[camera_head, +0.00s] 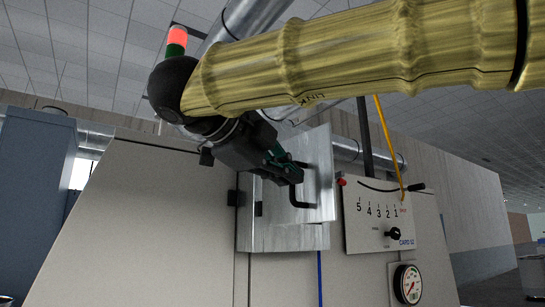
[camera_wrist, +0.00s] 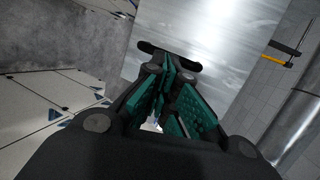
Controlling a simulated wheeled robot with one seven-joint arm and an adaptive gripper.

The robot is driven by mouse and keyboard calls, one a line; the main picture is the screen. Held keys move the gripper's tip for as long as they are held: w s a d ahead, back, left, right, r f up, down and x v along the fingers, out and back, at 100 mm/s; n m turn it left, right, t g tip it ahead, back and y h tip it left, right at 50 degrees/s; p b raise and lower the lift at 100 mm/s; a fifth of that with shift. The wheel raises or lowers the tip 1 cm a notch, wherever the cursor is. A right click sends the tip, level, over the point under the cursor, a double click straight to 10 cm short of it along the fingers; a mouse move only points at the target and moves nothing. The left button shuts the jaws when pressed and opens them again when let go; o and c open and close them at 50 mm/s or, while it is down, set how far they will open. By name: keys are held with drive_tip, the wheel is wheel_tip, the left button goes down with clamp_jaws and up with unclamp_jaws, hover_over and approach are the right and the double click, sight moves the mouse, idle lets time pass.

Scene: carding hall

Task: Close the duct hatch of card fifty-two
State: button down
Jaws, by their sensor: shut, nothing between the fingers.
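The duct hatch door (camera_head: 318,185) is a bare metal panel with a dark bar handle (camera_head: 299,174). It stands out at an angle from the metal duct box (camera_head: 285,238), so it looks partly open. My gripper (camera_head: 290,166) is shut and empty, with its green-padded fingers at the handle, in front of the door. In the wrist view the shut fingers (camera_wrist: 178,72) overlap the dark handle (camera_wrist: 154,47), and the shiny door (camera_wrist: 220,45) fills the area behind. I cannot tell whether the fingers touch the handle. My arm hides part of the duct above.
Right of the hatch is a control panel (camera_head: 376,215) with numbers, a black knob and a card label too small to read surely. A pressure gauge (camera_head: 408,284) sits below it. A yellow cable (camera_head: 388,140) hangs above. A red-topped signal light (camera_head: 177,40) stands upper left.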

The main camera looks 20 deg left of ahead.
drive_tip(key=shift+w+d, duration=0.1)
drive_tip(key=shift+w, duration=0.25)
drive_tip(key=shift+d, duration=0.1)
idle(0.3)
drive_tip(key=shift+w+d+n+t+y+b, duration=0.3)
drive_tip(key=shift+d+n+y, duration=0.1)
drive_tip(key=shift+n+y, duration=0.25)
drive_tip(key=shift+w+d+n+y, duration=0.15)
drive_tip(key=shift+n+y, duration=0.1)
drive_tip(key=shift+y, duration=0.2)
